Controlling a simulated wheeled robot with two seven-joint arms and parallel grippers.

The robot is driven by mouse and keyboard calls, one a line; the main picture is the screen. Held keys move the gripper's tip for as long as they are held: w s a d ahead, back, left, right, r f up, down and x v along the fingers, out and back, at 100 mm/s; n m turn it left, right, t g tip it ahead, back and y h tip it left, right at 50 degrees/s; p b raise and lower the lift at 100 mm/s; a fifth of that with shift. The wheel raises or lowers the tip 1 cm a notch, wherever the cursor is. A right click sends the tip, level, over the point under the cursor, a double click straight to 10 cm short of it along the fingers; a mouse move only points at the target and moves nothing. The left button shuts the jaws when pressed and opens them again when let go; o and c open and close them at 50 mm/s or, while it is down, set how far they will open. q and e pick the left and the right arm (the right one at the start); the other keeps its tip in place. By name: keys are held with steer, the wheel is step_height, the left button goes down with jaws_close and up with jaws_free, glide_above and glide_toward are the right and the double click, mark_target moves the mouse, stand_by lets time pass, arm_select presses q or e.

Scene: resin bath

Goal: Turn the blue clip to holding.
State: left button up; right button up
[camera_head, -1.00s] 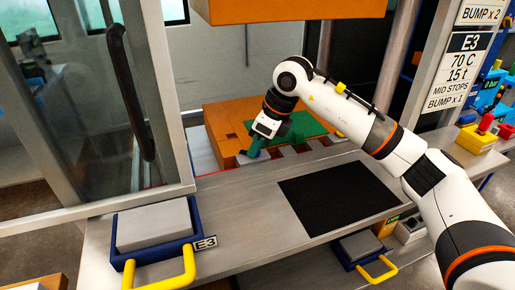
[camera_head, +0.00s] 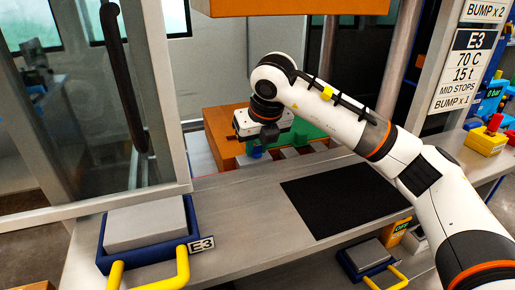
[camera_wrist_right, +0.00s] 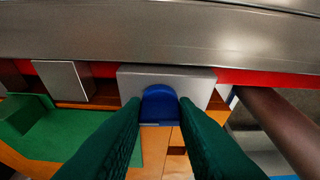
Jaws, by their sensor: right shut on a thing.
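The blue clip (camera_wrist_right: 159,104) sits on a grey block (camera_wrist_right: 203,84) in the right wrist view. My right gripper (camera_wrist_right: 160,108) has its green fingers on both sides of the clip, shut on it. In the head view, the clip (camera_head: 257,152) is a small blue patch beneath the right gripper (camera_head: 255,146), at the front edge of the orange press block (camera_head: 222,139). The fingers partly hide the clip, so its turn position is hard to tell. My left gripper is not in view.
A green plate (camera_head: 308,131) lies on the orange block, below the orange upper block (camera_head: 300,7). A black mat (camera_head: 345,200) lies on the grey bench. A blue tray (camera_head: 110,268) with yellow handles stands front left. A glass door (camera_head: 90,110) is at left.

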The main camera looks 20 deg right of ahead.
steer(key=shift+m, duration=0.4)
steer(key=o, duration=1)
steer(key=shift+r, duration=0.1)
steer(key=v, duration=0.6)
steer(key=b+v, duration=0.1)
steer(key=v, duration=0.5)
steer(key=shift+a, duration=0.15)
